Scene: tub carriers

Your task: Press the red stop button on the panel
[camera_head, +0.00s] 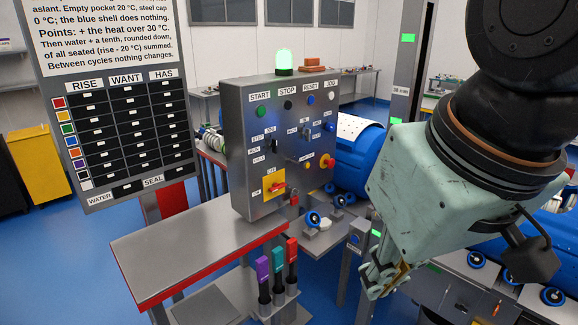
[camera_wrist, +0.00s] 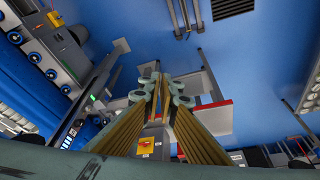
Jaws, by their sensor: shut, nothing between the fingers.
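The grey control panel (camera_head: 262,150) stands on a steel bench, left of my gripper. Its top row is labelled START, STOP, RESET and one more; the button under STOP (camera_head: 288,104) looks black, beside a green button (camera_head: 261,111). A red mushroom button (camera_head: 328,162) sits on the panel's lower right side. A red rotary handle (camera_head: 277,188) is on a yellow plate. My gripper (camera_head: 378,284) is shut and empty, low and right of the panel, apart from it. In the wrist view, its fingertips (camera_wrist: 160,88) are together, and the yellow plate (camera_wrist: 146,146) shows below them.
A steel bench (camera_head: 195,245) with a red edge lies before the panel. A sign board (camera_head: 115,110) stands left. A blue drum (camera_head: 362,160) lies behind the panel.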

